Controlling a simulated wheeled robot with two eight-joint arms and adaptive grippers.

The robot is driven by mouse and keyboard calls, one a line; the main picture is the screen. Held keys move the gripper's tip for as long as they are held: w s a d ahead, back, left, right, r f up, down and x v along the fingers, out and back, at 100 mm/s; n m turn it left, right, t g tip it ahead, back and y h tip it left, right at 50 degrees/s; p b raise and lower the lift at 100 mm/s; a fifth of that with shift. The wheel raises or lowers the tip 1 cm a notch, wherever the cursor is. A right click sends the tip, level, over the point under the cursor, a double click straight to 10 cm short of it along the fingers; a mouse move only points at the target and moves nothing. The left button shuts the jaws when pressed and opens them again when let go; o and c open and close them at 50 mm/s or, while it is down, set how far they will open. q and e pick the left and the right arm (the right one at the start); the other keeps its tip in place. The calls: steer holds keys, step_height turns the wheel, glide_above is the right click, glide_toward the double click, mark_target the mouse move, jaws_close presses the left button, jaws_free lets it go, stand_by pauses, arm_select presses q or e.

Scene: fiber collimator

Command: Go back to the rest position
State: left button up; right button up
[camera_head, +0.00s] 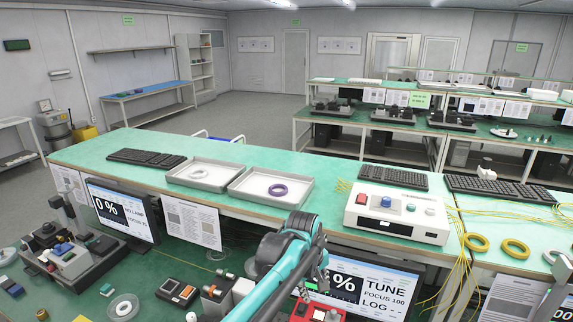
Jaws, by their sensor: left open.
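My left arm, teal and grey, rises from the bottom centre, bends at a dark joint and points down in front of the right monitor. My left gripper (321,281) is at its end, small and dark against the screen. It is open, and I see nothing held in it.
The green upper shelf holds two grey trays, one with a white ring (197,173) and one with a purple ring (278,190), a white button box (397,214), keyboards and yellow fibre coils (516,248). Monitors (122,211) and optical parts crowd the lower bench.

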arm_select(q)
steer(key=s+a+f+m+t+y+b, duration=0.1)
steer(key=s+a+m+t+b, duration=0.1)
steer(key=s+a, duration=0.7)
steer(key=s+a+f+m+t+b, duration=0.1)
steer(key=s+a+m+t+b, duration=0.3)
steer(key=a, duration=0.8)
steer(key=s+a+f+y, duration=0.1)
steer(key=s+a+f, duration=0.5)
steer(key=s, duration=0.2)
steer(key=shift+s+g, duration=0.15)
steer(key=shift+g, duration=0.25)
